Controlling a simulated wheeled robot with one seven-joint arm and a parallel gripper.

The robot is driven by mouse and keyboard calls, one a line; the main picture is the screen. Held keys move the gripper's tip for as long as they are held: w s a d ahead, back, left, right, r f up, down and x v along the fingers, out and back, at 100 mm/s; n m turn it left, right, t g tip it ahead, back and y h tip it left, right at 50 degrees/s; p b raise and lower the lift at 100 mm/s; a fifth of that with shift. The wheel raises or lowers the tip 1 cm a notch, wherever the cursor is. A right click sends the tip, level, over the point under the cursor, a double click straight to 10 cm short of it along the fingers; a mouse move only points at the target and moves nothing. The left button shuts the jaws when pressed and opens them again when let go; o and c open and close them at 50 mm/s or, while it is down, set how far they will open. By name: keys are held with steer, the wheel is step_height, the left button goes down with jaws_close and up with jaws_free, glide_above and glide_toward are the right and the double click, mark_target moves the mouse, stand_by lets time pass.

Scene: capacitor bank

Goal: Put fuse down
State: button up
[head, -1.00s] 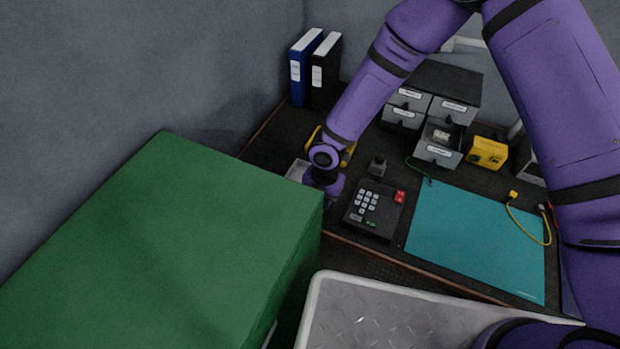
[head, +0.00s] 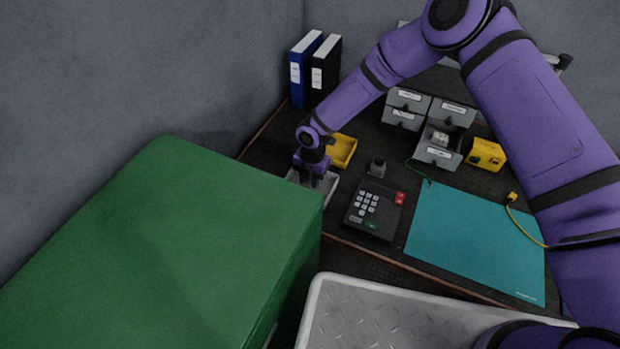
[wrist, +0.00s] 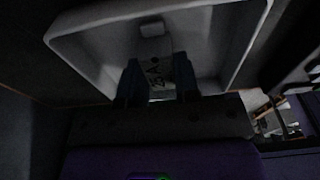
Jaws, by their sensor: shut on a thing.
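My gripper (wrist: 160,85) is shut on the fuse (wrist: 158,72), a small pale piece with dark "25A" lettering between the two dark fingers in the wrist view. Behind the fuse is the inside of a light grey tray (wrist: 95,45). In the head view my gripper (head: 312,180) points down over this grey tray (head: 330,190) at the desk's left end, beside the green box. The fuse is hidden in the head view. I cannot tell whether the fuse touches the tray's floor. A small pale block (wrist: 152,29) shows at the tray's far side.
A yellow tray (head: 342,151) lies just behind the grey one. A keypad device (head: 375,208) and a small dark block (head: 377,167) are to the right. The large green box (head: 165,245) stands close on the left.

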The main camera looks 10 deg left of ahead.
steer(key=shift+f, duration=0.15)
steer(key=o, duration=1)
steer(key=shift+c, duration=0.2)
step_height(320, 180, up, 12)
steer(key=w, duration=0.1)
steer(key=shift+w, duration=0.15)
steer(key=shift+d, duration=0.1)
